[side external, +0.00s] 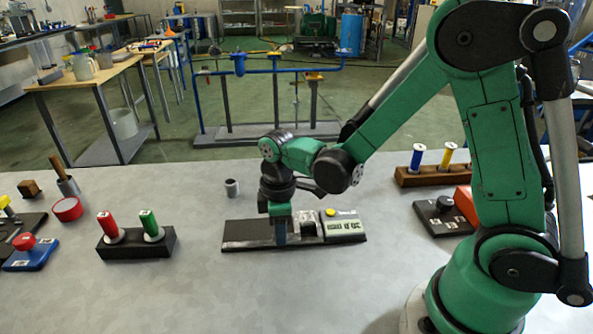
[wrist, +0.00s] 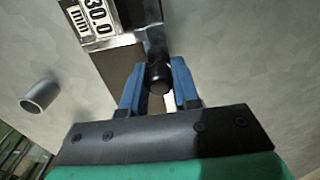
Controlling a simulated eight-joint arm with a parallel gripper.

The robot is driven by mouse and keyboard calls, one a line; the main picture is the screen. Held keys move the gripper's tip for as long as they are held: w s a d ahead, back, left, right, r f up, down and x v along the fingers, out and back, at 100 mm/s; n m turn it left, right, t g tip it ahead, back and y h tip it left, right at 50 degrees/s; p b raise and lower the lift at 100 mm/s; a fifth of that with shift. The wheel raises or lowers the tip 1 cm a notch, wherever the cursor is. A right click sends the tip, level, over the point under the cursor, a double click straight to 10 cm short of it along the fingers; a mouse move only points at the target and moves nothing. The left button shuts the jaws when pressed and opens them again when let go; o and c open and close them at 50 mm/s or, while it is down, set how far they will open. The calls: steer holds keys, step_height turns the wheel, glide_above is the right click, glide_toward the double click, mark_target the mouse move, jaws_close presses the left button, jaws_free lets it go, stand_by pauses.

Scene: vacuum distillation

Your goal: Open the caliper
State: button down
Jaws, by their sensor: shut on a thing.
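The caliper (side external: 343,228) lies flat on the grey table in the middle of the side view, with a dark bar to the left and a light housing with a yellow button at its right end. In the wrist view its display (wrist: 97,16) reads 30.0 mm. My gripper (side external: 280,240) points down over the bar, left of the housing. In the wrist view the blue fingers of my gripper (wrist: 158,82) are shut on a round black knob (wrist: 159,77) of the caliper. The fingers partly hide the knob's sides.
A black block (side external: 137,246) with red and green spools is at the left. A wooden rack (side external: 432,178) with blue and yellow spools and a black device (side external: 440,216) are at the right. The table in front is clear.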

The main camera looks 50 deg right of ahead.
stand_by(0.4)
steer(key=shift+w+a, duration=0.95)
stand_by(0.6)
steer(key=c, duration=0.6)
jaws_free()
steer(key=shift+c, duration=0.2)
step_height(320, 180, up, 7)
stand_by(0.4)
